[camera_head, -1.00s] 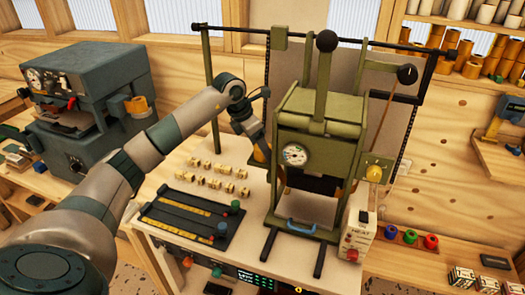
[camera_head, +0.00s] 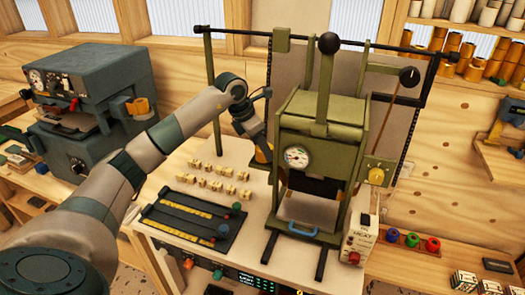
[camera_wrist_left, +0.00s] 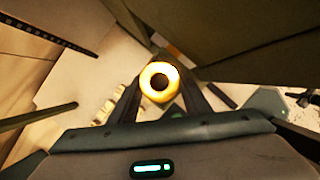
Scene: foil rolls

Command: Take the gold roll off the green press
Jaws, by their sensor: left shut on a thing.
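The green press (camera_head: 320,122) stands on the pale table, with a dial and a long black-knobbed lever on its front. My left gripper (camera_head: 258,142) is at the press's left side, shut on the gold roll (camera_head: 263,155). In the head view the roll is partly hidden by the gripper and the press. In the left wrist view the gold roll (camera_wrist_left: 147,87) shows end-on as a bright ring with a dark hole, between the two fingers of my left gripper (camera_wrist_left: 160,98). I cannot tell whether the roll touches the press. My right gripper is out of view.
Several small brass blocks (camera_head: 220,180) and a black tray (camera_head: 190,222) lie left of the press. A heater box (camera_head: 358,238) stands at its front right. A green post (camera_head: 213,110) and overhead bar are close to my arm. A dark grey machine (camera_head: 90,105) stands at left.

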